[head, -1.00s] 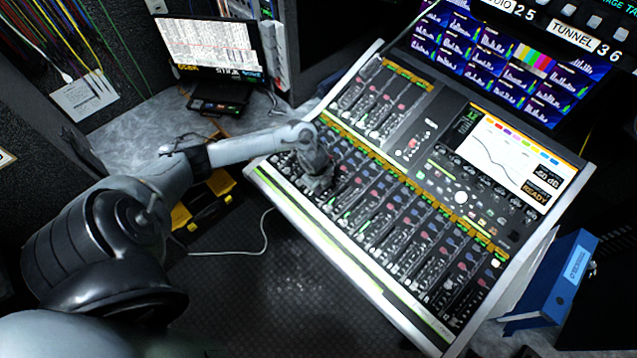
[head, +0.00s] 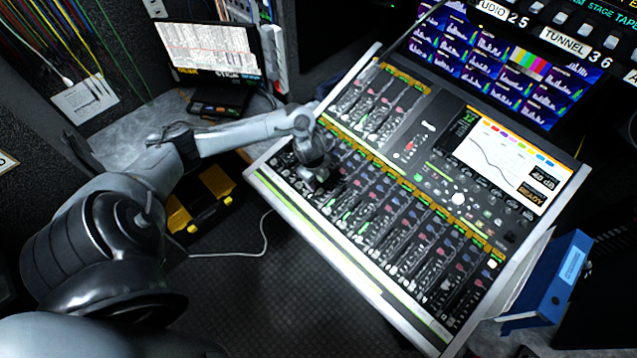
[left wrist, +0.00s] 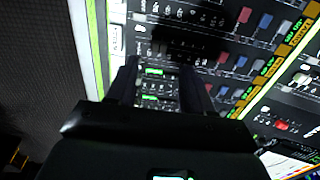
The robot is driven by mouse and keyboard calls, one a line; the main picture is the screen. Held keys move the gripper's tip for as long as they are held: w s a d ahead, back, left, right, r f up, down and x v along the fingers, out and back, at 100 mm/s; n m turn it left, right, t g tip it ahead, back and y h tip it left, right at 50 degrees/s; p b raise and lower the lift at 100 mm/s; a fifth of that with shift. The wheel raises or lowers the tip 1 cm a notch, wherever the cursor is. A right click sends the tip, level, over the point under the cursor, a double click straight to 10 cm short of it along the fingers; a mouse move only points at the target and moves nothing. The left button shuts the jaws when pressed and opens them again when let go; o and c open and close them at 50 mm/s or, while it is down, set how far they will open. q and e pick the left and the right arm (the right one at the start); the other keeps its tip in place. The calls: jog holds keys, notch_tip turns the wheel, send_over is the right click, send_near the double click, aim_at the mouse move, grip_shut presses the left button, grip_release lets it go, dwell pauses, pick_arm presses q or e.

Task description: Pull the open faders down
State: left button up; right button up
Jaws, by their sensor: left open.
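The mixing console (head: 345,279) slopes across the middle and right of the head view, with rows of channel strips and small fader caps. My left gripper (head: 316,181) is over the near-left strips of its lower bank, pointing down at the panel. In the left wrist view its two dark fingers (left wrist: 160,92) stand apart around a strip with green-lit marks (left wrist: 153,72). I cannot tell whether a fader cap is between them or touching them. A pale cap (left wrist: 140,29) shows just beyond the fingers. The fader positions under the gripper are hidden or too small to read. My right gripper is not in view.
Red and blue knobs (left wrist: 245,15) line the strips beside the fingers. The console screen (head: 513,160) shows a curve and a READY readout. A laptop (head: 215,65), a yellow-black case (head: 205,205) and a blue binder (head: 552,283) surround the console.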

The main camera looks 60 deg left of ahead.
pick_arm(q)
jog(key=shift+s+d+r, duration=0.1)
jog(key=shift+s+r, duration=0.05)
jog(key=shift+r, duration=0.75)
jog(key=shift+s+r, duration=0.1)
jog(key=shift+r, duration=0.8)
jog(key=shift+c, duration=0.3)
